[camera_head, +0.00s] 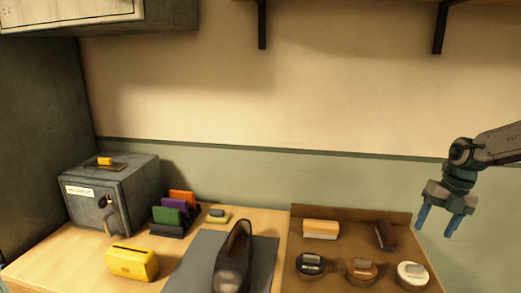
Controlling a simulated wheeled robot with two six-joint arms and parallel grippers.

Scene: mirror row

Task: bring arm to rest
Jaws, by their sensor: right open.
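My right gripper (436,219) hangs in the air at the right side of the head view, past the right edge of the brown tray (340,214). Its two blue fingers point down, apart, with nothing between them. My right arm (500,144) comes in from the right edge. My left gripper is not in view.
The tray holds a tan block (321,229), a dark brush-like item (387,236) and several round tins. A dark upright object (233,262) stands on a grey mat (194,262). A yellow box (132,262) and a grey safe (140,188) are at left.

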